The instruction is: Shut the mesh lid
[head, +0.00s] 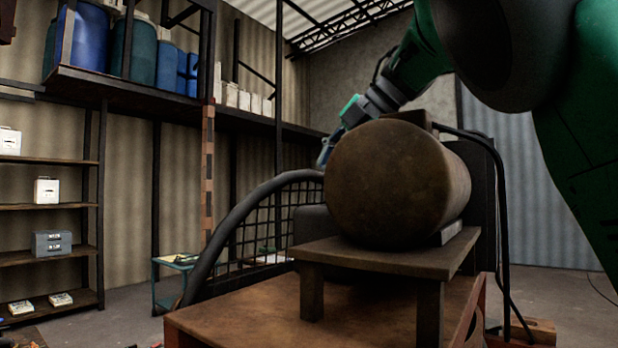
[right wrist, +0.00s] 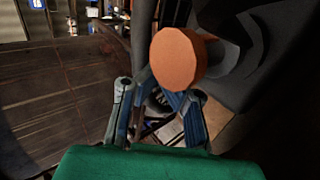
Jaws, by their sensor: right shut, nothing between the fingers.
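The mesh lid (head: 236,219) shows in the head view as a thick, dark curved rim with a grid inside it. It stands raised and slanted behind a brown drum, which hides its right part. My right gripper (head: 324,158) is shut and empty at the upper end of the rim, left of the drum. I cannot tell whether it touches the rim. In the right wrist view the gripper's fingers (right wrist: 163,108) are close together, just below an orange round-ended piece (right wrist: 178,58) that partly covers them. My left gripper is in neither view.
The brown drum (head: 385,182) lies on a wooden stand (head: 395,256) over a brown bench (head: 250,308). A dark cable hangs right of the drum. A shelf with blue barrels (head: 88,38) is at the upper left.

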